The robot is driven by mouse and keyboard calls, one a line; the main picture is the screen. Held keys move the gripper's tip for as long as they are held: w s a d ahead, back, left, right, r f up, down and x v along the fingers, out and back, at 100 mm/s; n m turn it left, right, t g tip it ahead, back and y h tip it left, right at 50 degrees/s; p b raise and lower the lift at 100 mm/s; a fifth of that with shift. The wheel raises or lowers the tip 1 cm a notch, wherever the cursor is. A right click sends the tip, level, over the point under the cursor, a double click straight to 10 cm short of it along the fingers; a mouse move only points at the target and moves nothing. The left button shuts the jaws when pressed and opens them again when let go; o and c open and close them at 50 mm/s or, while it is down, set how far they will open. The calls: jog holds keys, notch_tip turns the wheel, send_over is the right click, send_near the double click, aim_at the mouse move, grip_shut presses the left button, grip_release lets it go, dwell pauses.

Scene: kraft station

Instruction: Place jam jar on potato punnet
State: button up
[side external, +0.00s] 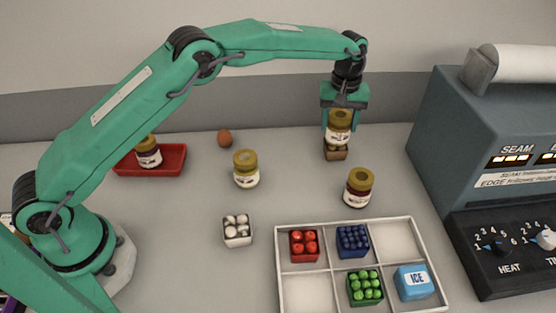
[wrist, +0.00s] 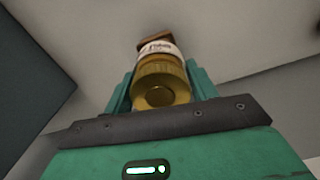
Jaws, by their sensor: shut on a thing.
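My gripper (side external: 340,112) points down at the back right of the table and is shut on a jam jar (side external: 340,124) with a gold lid and pale label. The jar is upright, directly over the small brown potato punnet (side external: 335,155), and hides most of its top. I cannot tell whether the jar touches the punnet. In the wrist view, the jar's gold lid (wrist: 160,83) is between the fingers, with a brown edge of the punnet (wrist: 153,43) beyond its base.
Other gold-lidded jars stand at the middle (side external: 246,170), at the right (side external: 358,188) and in a red tray (side external: 165,168). A white punnet (side external: 237,232) and a divided tray (side external: 279,248) with punnets are in front. A sealing machine (side external: 440,130) stands right.

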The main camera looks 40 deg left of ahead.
jog(key=shift+f, duration=0.2)
jog(key=o, duration=1.2)
jog(key=shift+f, duration=0.15)
jog(key=shift+o, duration=0.2)
notch_tip(320, 180, up, 12)
jog(key=shift+f, duration=0.15)
jog(key=shift+r, duration=0.3)
jog(key=shift+r, duration=0.1)
